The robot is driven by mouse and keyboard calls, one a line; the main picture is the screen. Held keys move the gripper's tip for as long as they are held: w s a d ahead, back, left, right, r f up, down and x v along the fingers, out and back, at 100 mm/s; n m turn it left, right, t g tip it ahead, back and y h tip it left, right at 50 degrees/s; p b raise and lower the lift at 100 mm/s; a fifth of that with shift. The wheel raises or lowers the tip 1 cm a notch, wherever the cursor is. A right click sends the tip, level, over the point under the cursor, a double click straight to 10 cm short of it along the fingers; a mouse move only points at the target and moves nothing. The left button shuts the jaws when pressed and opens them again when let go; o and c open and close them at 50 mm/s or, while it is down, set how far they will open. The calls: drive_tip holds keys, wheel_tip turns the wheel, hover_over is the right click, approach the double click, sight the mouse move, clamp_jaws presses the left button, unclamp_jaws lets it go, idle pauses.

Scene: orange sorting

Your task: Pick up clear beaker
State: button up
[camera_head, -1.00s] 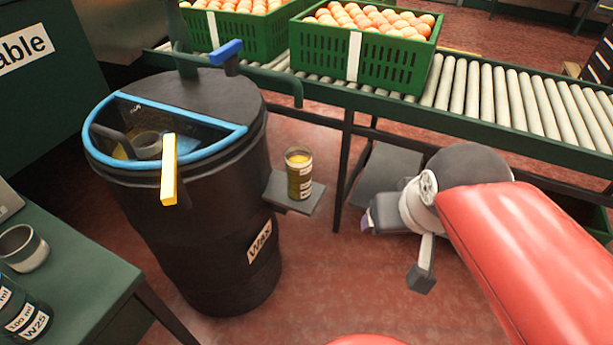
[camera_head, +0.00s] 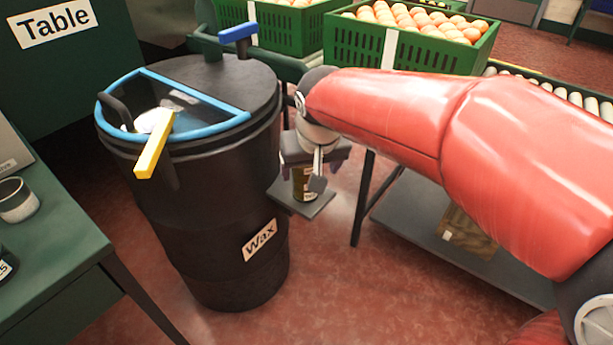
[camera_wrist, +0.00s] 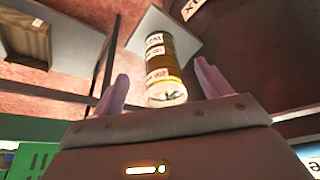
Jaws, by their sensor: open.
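The clear beaker (camera_head: 304,184) holds yellowish-brown liquid and has white labels. It stands on a small grey shelf (camera_head: 316,206) at the side of the black wax drum (camera_head: 205,240). My gripper (camera_head: 318,165) is at the beaker, pointing down, and hides its upper part in the head view. In the wrist view the beaker (camera_wrist: 161,65) lies between the two spread fingers of my gripper (camera_wrist: 165,85), with a gap visible on each side. The grey shelf (camera_wrist: 190,40) also shows behind the beaker there.
The drum's blue-rimmed lid opening (camera_head: 215,128), yellow handle (camera_head: 153,150) and blue handle (camera_head: 239,32) are left of my gripper. A green crate of round orange produce (camera_head: 440,60) sits on the roller conveyor behind. A green table (camera_head: 50,245) stands at left.

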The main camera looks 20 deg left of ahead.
drive_tip(key=shift+w+a, duration=0.25)
drive_tip(key=shift+w, duration=0.3)
drive_tip(key=w, duration=0.1)
drive_tip(key=w+a+f, duration=0.1)
drive_tip(key=w+f, duration=0.1)
drive_tip(key=shift+w+a, duration=0.15)
drive_tip(key=shift+a, duration=0.2)
drive_tip(key=shift+w+f, duration=0.2)
drive_tip(key=shift+f, duration=0.2)
drive_tip(key=c, duration=1.1)
drive_tip(key=shift+r, duration=0.1)
drive_tip(key=shift+c, duration=1.2)
drive_tip(key=shift+a, duration=0.1)
